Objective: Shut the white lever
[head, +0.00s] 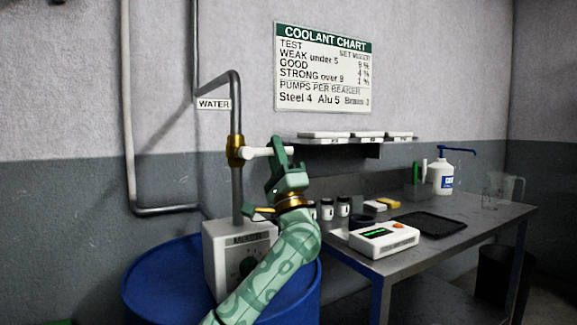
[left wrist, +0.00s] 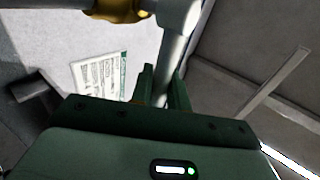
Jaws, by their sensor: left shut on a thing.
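The white lever (head: 257,152) sticks out to the right, about level, from a brass valve (head: 235,151) on the upright grey pipe labelled WATER. In the left wrist view the lever (left wrist: 174,62) runs from its thick white hub down between my fingers, with the brass valve (left wrist: 118,9) at the top. My left gripper (head: 278,150) is shut on the lever near its free end; its two green fingers (left wrist: 163,88) lie on either side of it. My right gripper is not in view.
Below stand a grey-white dosing box (head: 215,255) and a blue drum (head: 160,280). A shelf (head: 335,140) is on the wall just right of my gripper. The bench (head: 440,255) at right holds a white meter (head: 384,240), a black tray (head: 429,224) and a pump bottle (head: 441,177).

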